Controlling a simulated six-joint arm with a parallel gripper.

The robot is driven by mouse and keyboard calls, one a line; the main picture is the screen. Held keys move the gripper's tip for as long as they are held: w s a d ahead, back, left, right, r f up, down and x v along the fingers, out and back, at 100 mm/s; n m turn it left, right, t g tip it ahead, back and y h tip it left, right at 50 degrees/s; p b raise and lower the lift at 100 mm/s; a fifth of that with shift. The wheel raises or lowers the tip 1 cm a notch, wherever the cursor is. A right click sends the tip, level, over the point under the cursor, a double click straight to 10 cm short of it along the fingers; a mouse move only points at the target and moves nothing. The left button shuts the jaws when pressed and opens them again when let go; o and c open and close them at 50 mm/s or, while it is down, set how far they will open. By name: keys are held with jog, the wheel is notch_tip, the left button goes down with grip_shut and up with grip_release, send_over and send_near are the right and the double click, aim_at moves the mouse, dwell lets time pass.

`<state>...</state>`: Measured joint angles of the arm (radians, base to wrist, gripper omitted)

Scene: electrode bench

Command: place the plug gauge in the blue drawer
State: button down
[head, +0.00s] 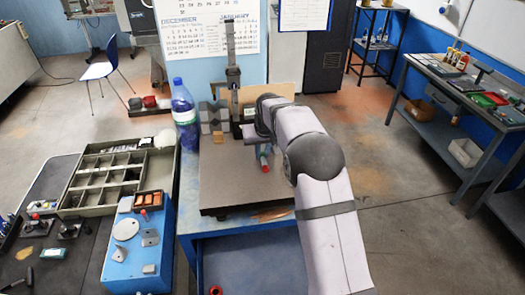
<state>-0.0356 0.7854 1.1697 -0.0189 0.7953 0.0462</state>
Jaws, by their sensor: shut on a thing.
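My gripper (262,146) is over the dark surface plate (235,185) on the blue bench, its fingers partly hidden by my arm. It is shut on the plug gauge (265,161), a small thin piece with green and red parts that hangs below the fingers. I cannot tell whether its lower end touches the plate. The blue drawer (255,268) is pulled out at the front of the bench, below the plate. The part of its inside that shows looks empty; my arm covers its right side.
A height gauge (233,90), grey blocks (210,117) and a water bottle (184,115) stand behind and left of the plate. A compartment tray (115,170) and a blue box (140,245) are at left. A small orange-red knob (215,290) shows at the drawer's front.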

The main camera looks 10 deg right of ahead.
aim_at(265, 165)
jog(key=shift+f, duration=0.1)
jog(key=shift+f, duration=0.1)
jog(key=c, duration=1.7)
grip_release()
jog(key=shift+r, duration=0.3)
jog(key=b+v, duration=0.3)
jog(key=v, duration=0.9)
jog(key=shift+b, duration=0.35)
jog(key=shift+f, duration=0.1)
jog(key=shift+o, duration=0.6)
jog(key=s+f+g, duration=0.1)
jog(key=s+f, duration=0.5)
jog(key=s, duration=0.6)
jog(key=s+d+f+g, duration=0.1)
jog(key=s+f, duration=0.5)
jog(key=s, duration=0.6)
jog(key=s+d+f+g, duration=0.1)
jog(key=s+f, duration=0.4)
jog(key=s, duration=0.7)
jog(key=shift+f+g, duration=0.4)
jog(key=shift+g, duration=0.3)
